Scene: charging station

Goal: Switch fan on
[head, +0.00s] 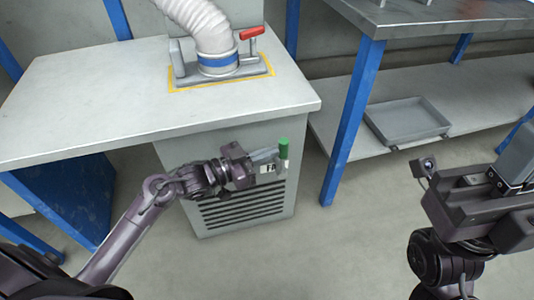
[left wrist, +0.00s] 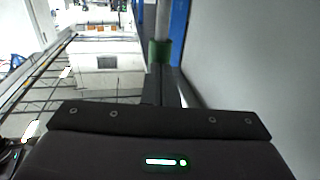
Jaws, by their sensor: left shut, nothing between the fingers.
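A lever with a green grip (head: 284,149) stands upright at the front of the grey cabinet (head: 290,205), which has a slatted vent. A small label (head: 268,168), only partly readable, is beside it. My left gripper (head: 275,155) is shut and empty, with its fingertips right beside the green grip; I cannot tell whether they touch. In the left wrist view the green part (left wrist: 160,52) is just beyond the shut fingers (left wrist: 165,85). The fan itself is not clearly visible. My right arm is at the right edge of the head view; its fingertips cannot be made out.
A ribbed white hose (head: 205,25) with a blue band rises from a yellow-edged plate on the grey tabletop (head: 90,105). A red handle (head: 252,32) is on it. A grey tray (head: 408,120) lies on the lower shelf at right. Blue table legs (head: 352,120) flank a bare floor.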

